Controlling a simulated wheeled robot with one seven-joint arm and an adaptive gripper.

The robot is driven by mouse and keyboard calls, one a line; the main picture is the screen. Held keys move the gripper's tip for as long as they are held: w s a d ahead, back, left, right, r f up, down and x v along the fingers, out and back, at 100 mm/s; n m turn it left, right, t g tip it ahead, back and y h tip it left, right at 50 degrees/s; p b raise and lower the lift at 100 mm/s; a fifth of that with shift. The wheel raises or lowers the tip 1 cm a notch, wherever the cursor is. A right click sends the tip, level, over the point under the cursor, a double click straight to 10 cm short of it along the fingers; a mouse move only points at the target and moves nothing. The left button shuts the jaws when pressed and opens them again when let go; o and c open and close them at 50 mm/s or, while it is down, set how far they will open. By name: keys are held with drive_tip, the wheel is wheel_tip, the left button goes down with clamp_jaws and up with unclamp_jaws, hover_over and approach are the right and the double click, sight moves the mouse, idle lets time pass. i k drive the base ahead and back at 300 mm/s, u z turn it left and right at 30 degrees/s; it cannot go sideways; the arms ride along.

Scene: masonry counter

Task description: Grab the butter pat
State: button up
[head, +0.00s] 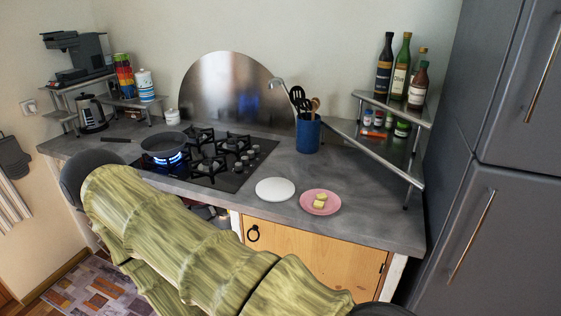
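The butter pat (320,200) is pale yellow and lies on a pink plate (307,206) near the front edge of the grey counter. It looks like two small yellow pieces close together, and I cannot tell whether they touch. My green, bamboo-textured arm crosses the lower part of the head view, in front of the counter. My gripper is not in view; no fingers show near the plate.
A white plate (275,189) lies left of the pink plate. A pan (164,146) sits over a lit blue flame on the hob (215,165). A blue utensil holder (308,135) stands behind, and a metal corner shelf (385,148) with bottles stands to the right.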

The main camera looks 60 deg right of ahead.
sight(317, 205)
drive_tip(key=u, duration=0.05)
drive_tip(key=i, duration=1.55)
drive_tip(key=z, duration=2.35)
